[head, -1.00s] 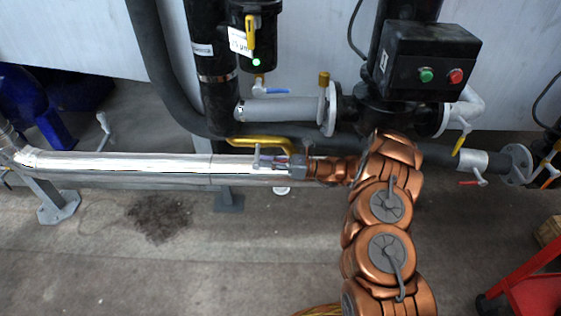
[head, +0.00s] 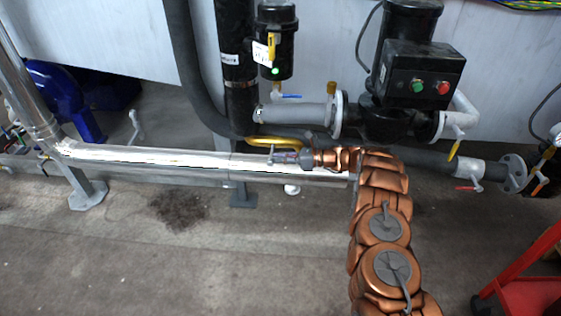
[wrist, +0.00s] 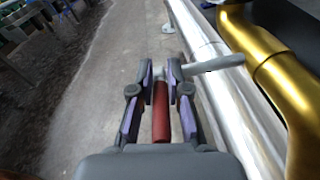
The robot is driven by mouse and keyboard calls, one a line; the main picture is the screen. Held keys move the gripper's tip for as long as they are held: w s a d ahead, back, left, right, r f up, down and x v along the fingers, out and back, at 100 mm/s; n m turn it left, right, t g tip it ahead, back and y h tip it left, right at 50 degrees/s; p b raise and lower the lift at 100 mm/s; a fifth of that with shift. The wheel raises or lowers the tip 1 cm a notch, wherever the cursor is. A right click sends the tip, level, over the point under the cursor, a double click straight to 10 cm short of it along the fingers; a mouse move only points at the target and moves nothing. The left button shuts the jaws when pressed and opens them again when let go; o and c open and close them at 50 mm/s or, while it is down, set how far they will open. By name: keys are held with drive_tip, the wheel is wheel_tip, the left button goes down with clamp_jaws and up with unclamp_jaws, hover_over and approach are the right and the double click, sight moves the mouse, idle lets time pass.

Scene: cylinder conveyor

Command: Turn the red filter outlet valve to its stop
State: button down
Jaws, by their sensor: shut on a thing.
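The red valve handle (wrist: 161,112) shows in the wrist view as a straight bar lying lengthwise between my fingers. My gripper (wrist: 161,72) is shut on it, with a fingertip on each side near its far end. A grey lever-like piece (wrist: 218,63) sticks out to the right just beyond the fingertips. In the head view my gripper (head: 288,158) is at the shiny silver pipe (head: 180,163), below the yellow pipe. The gripper and wrist hide the red handle there.
The yellow pipe (head: 275,141) runs close behind my gripper. A black filter (head: 276,45) with a green light hangs above. Another red-handled valve (head: 467,188) is at the right. A red cart (head: 530,290) stands at lower right. The floor in front is open.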

drive_tip(key=shift+w+r, duration=0.25)
drive_tip(key=shift+r, duration=0.15)
idle(1.1)
drive_tip(key=c, duration=1.1)
unclamp_jaws()
drive_tip(key=shift+s+f, duration=0.1)
drive_tip(key=shift+f, duration=0.05)
drive_tip(key=shift+s+a+f, duration=0.2)
drive_tip(key=shift+f, duration=0.1)
